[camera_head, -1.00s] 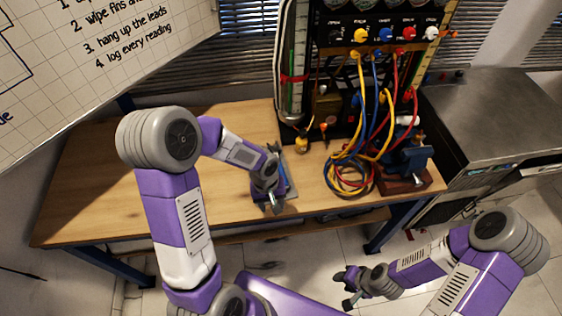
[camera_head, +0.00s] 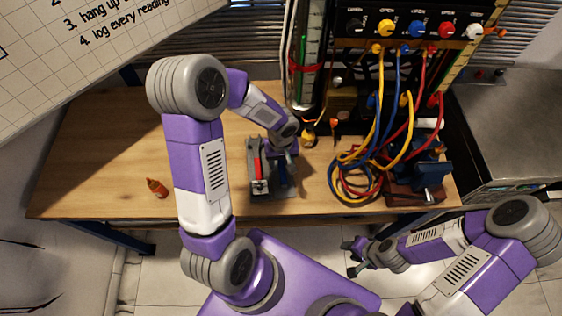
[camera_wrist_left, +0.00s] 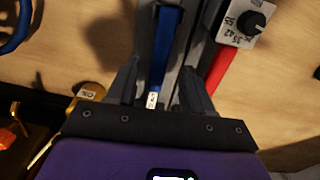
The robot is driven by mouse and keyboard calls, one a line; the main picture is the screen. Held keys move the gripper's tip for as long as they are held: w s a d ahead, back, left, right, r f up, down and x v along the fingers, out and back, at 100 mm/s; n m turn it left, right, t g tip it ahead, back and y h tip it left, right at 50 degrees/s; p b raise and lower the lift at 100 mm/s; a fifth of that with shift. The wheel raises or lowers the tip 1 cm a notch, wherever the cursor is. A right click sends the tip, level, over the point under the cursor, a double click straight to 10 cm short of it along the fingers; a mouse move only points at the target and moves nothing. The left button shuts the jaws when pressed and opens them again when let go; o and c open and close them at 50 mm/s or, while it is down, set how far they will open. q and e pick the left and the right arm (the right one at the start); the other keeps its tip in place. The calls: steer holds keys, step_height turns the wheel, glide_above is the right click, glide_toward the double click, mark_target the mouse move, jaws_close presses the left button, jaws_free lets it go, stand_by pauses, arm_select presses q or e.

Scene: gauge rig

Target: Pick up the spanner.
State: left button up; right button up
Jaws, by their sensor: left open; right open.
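A grey holder (camera_head: 259,187) stands near the front of the bench, with a red strip (camera_head: 256,168) and a blue strip (camera_head: 283,178) showing at it. In the left wrist view a blue bar (camera_wrist_left: 166,45) with a small white tag lies between my left fingers, and a red bar (camera_wrist_left: 218,72) lies to their right. I cannot tell for sure which piece is the spanner. My left gripper (camera_head: 284,160) is over the holder's right part, its fingers open (camera_wrist_left: 160,80) around the blue bar; contact is unclear. My right gripper (camera_head: 354,258) is open and empty, in front of the bench.
A plate with a black knob (camera_wrist_left: 247,22) is beside the red bar. Coiled leads (camera_head: 352,175) and a blue vise (camera_head: 432,175) are to the right. The gauge panel (camera_head: 410,27) rises behind. A small orange bottle (camera_head: 157,188) stands left. The bench's left part is mostly clear.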

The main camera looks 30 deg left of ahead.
arm_select(q)
steer(key=shift+f, duration=0.95)
steer(key=shift+c, duration=0.3)
jaws_close()
